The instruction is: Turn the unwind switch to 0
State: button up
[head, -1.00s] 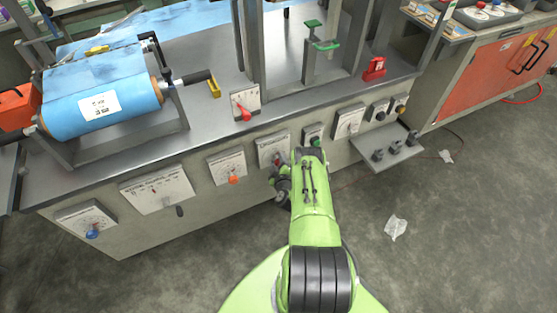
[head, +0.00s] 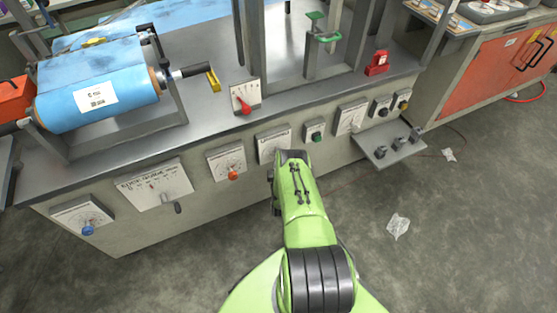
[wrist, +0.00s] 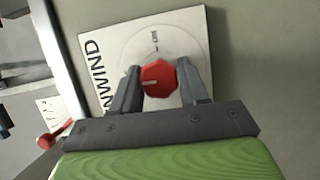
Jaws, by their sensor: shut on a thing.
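The unwind switch is a red faceted knob (wrist: 160,80) on a white plate (wrist: 103,62) lettered UNWIND, seen tilted in the wrist view. My gripper (wrist: 158,72) has one dark finger on each side of the knob and is shut on it. A pale pointer line shows on the knob's left half. Small dark marks stand on the plate above the knob, too small to read surely. In the head view the top of the plate (head: 270,141) shows on the bench front; my arm hides the knob and the fingertips.
On the bench front, a dial plate with an orange knob (head: 233,174) is left of the unwind plate, and a green button (head: 317,136) is right of it. A red lever (head: 243,106) stands above. A small shelf (head: 390,148) juts out at right. The floor is mostly clear.

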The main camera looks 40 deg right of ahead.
dwell(0.6)
jog(key=o, duration=1)
jog(key=shift+s+d, duration=0.1)
jog(key=shift+c, duration=0.2)
jog(key=shift+f, duration=0.1)
